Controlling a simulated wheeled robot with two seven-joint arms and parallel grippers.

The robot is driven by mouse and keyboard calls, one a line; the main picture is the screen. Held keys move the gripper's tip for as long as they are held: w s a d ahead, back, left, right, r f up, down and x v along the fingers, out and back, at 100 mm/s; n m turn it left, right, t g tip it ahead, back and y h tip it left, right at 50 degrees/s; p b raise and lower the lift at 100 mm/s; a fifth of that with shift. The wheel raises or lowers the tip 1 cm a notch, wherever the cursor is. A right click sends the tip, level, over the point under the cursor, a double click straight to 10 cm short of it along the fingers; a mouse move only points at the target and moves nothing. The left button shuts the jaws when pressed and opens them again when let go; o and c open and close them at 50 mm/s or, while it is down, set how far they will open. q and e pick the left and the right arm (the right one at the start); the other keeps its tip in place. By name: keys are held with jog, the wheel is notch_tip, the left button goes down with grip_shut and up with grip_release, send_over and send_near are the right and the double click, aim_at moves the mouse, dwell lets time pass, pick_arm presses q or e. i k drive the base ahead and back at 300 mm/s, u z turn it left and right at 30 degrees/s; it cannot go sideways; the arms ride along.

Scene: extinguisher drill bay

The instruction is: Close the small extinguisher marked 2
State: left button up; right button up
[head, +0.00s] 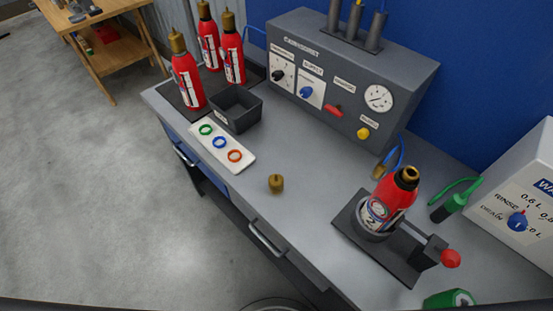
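The small red extinguisher marked 2 (390,200) sits tilted in a dark holder (405,262) on the right part of the bench. A brass cap-like piece (276,184) stands alone on the bench, left of the holder. A red-knobbed lever (450,258) is on the holder's right side. Neither of my grippers shows in the head view.
Several red extinguishers (188,80) with brass tops stand at the back left. Near them are a dark bin (236,108) and a white tray (222,146) with coloured rings. A grey control panel (350,75) stands behind. A green nozzle (448,207) is right of the holder.

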aim_at(388, 202)
jog(key=z, duration=1.1)
